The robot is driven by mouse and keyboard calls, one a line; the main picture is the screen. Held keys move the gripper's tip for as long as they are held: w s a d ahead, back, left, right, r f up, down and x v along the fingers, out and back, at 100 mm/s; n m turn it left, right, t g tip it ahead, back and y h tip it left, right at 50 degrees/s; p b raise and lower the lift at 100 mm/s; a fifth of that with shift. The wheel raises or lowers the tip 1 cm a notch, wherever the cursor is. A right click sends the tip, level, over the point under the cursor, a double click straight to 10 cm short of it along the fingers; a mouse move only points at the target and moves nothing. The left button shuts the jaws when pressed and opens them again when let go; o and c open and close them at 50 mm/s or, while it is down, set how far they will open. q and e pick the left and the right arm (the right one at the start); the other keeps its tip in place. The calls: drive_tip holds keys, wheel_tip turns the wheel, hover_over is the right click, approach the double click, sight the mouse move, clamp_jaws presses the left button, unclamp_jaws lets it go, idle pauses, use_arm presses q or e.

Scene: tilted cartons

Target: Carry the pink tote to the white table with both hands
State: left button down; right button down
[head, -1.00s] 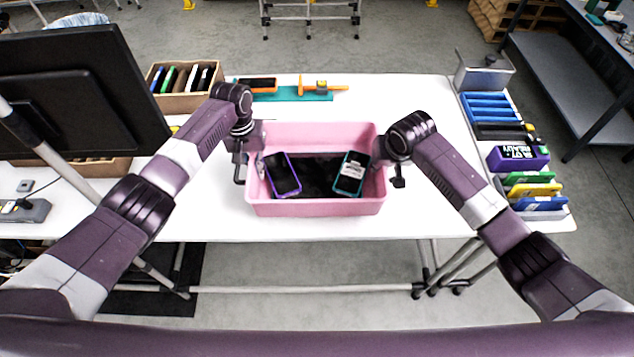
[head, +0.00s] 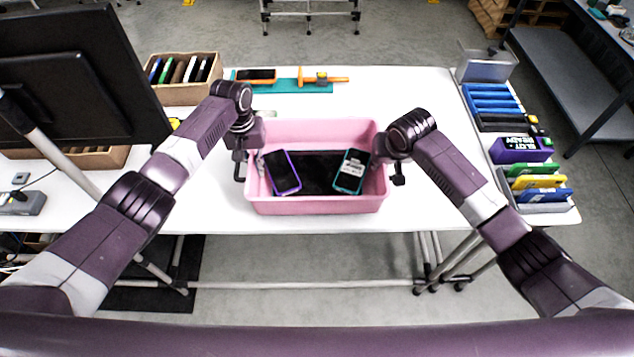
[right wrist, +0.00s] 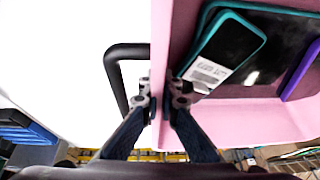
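The pink tote (head: 316,206) is over the white table (head: 420,190), near its front edge; whether its base touches the tabletop I cannot tell. It holds a purple-rimmed device (head: 283,172) and a teal-rimmed device (head: 352,171) on a dark bottom. My left gripper (head: 249,160) is at the tote's left wall and appears shut on it, its fingertips partly hidden. My right gripper (head: 388,162) is at the right wall. In the right wrist view its fingers (right wrist: 160,100) are shut on the pink wall, one on each side.
A monitor (head: 80,85) stands at the left. A cardboard box (head: 187,93) and a teal mat (head: 300,88) with orange items lie at the back. Bare tabletop surrounds the tote.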

use_arm(q)
drive_tip(key=shift+w+f+b, duration=0.1)
drive_tip(key=shift+f+b, duration=0.35)
drive_tip(key=shift+f, duration=0.1)
use_arm(e)
drive_tip(key=shift+w+f, duration=0.15)
drive_tip(key=shift+f, duration=0.35)
use_arm(q)
drive_tip(key=shift+f+b, duration=0.55)
drive_tip(key=shift+b, duration=0.05)
use_arm(e)
drive_tip(key=shift+f, duration=0.55)
use_arm(q)
drive_tip(key=c, duration=2.2)
unclamp_jaws()
drive_tip(key=shift+s+r, duration=0.1)
drive_tip(key=shift+s, duration=0.1)
use_arm(e)
drive_tip(key=c, duration=2.2)
unclamp_jaws()
drive_tip(key=shift+s, duration=0.2)
use_arm(q)
drive_tip(key=shift+o, duration=0.2)
use_arm(e)
drive_tip(key=shift+o, duration=0.2)
drive_tip(key=shift+r, duration=0.1)
use_arm(q)
drive_tip(key=shift+r, duration=0.1)
